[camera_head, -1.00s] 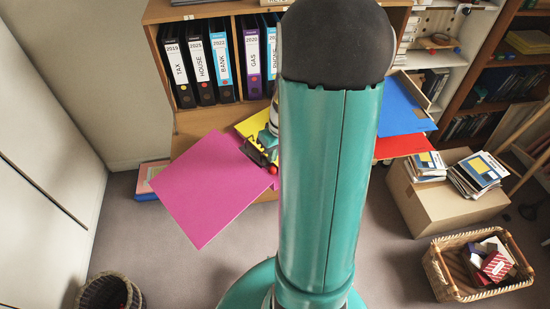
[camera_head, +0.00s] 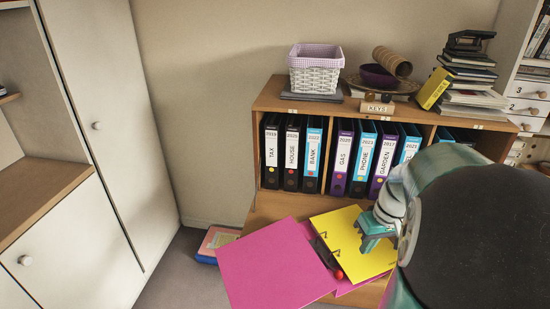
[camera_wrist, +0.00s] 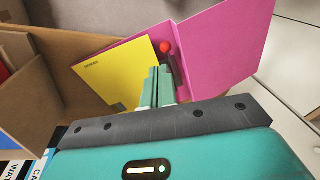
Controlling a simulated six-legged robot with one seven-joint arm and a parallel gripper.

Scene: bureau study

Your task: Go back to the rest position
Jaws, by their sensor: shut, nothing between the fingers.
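My gripper (camera_head: 372,242) is shut and empty. In the head view it shows in front of the yellow sheet of an open magenta binder. The binder (camera_head: 275,268) lies open on the wooden ledge of the shelf unit, its cover hanging over the front edge. The yellow sheet (camera_head: 345,232) lies on its right part, beside a dark ring mechanism with a red knob (camera_head: 338,274). In the wrist view the closed fingers (camera_wrist: 160,82) show in front of the yellow sheet (camera_wrist: 112,72) and near the red knob (camera_wrist: 165,46). I cannot tell the exact gap.
Labelled binders (camera_head: 365,158) stand in the shelf unit (camera_head: 262,100). A white basket (camera_head: 315,75), a purple bowl (camera_head: 378,76) and stacked books (camera_head: 470,75) sit on top. A white cabinet (camera_head: 75,245) stands at left. My arm covers the lower right.

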